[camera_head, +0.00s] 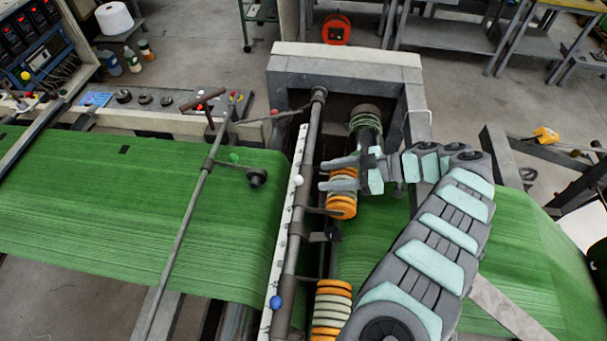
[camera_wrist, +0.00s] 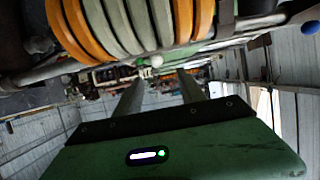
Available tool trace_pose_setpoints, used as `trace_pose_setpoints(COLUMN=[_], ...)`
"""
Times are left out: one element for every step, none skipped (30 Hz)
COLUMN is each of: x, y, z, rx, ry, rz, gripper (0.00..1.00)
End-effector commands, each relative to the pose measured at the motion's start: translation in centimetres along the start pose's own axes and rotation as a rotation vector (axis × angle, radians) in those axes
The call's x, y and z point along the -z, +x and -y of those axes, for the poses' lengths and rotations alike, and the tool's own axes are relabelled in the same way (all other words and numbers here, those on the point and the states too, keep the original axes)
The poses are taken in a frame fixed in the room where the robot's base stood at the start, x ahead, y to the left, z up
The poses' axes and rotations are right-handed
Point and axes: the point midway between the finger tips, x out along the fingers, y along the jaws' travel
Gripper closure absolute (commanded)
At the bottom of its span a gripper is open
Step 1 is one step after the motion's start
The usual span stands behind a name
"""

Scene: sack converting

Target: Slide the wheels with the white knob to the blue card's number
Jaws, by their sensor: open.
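The white knob (camera_head: 298,180) sits on the pale scale strip (camera_head: 285,230) in the head view; it also shows in the wrist view (camera_wrist: 157,61). Beside it are orange and cream wheels (camera_head: 343,205), which fill the top of the wrist view (camera_wrist: 140,22). The blue card (camera_head: 97,99) lies on the ledge at left; its number is too small to read. My gripper (camera_head: 323,174) is open, with its fingers pointing left at the far end of these wheels. In the wrist view my gripper's fingers (camera_wrist: 162,80) are apart with nothing between them.
A blue knob (camera_head: 277,302) with a second wheel set (camera_head: 330,310) lies nearer on the same rail. A grey post and bar (camera_head: 312,160) run beside the scale. Green fabric (camera_head: 130,215) spreads left. A grey frame (camera_head: 345,65) stands behind my gripper.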

Motion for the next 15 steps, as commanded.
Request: trace_pose_setpoints(x=[-0.9, -1.1, -1.1, -1.1, -1.0, -0.9, -0.9, -0.8, -0.8, -0.7, -0.8, -0.8, -0.8, -0.9, -0.9], y=[0.4, 0.5, 0.6, 0.8, 1.0, 1.4, 1.8, 2.1, 2.7, 3.2, 3.7, 4.4, 4.9, 5.4, 6.0], z=[0.0, 0.0, 0.0, 0.0, 0.0, 0.0, 0.0, 0.0, 0.1, 0.1, 0.1, 0.1, 0.1, 0.1, 0.1], rx=[0.0, 0.0, 0.0, 0.0, 0.0, 0.0, 0.001, 0.001, 0.003, 0.004, 0.004, 0.003, 0.003, 0.002, 0.003], ry=[0.0, 0.0, 0.0, 0.0, 0.0, 0.001, 0.002, 0.003, 0.002, 0.002, 0.002, 0.001, 0.002, 0.003, 0.003], rz=[0.0, 0.0, -0.001, -0.001, -0.001, -0.002, -0.002, -0.003, -0.004, -0.003, -0.003, -0.002, -0.002, -0.002, -0.002], gripper=[0.53, 0.53, 0.53, 0.53, 0.53, 0.53, 0.53, 0.53, 0.53, 0.53, 0.53, 0.53, 0.53, 0.53, 0.53])
